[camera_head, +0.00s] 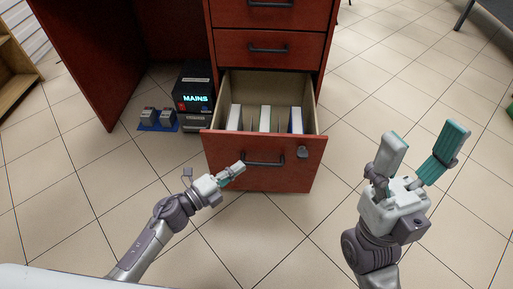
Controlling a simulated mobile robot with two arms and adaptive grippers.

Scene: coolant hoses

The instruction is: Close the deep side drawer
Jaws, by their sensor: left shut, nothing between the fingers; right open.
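The deep side drawer (286,180) is the bottom drawer of a red-brown desk and stands pulled out. It has a dark bar handle (263,163) and a small grey lock (302,152) on its front. Several upright binders or books (265,118) stand inside it. My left gripper (240,170) is shut and empty, with its fingertips close to the left part of the drawer front, near the handle; I cannot tell whether it touches. My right gripper (428,142) is open and empty, to the right of the drawer and apart from it.
Two shut drawers (268,48) sit above the open one. A black box reading "MAINS" (196,98) and a blue holder (158,127) with small items stand on the floor left of the drawer. A wooden shelf (14,75) is at far left. Tiled floor is clear in front.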

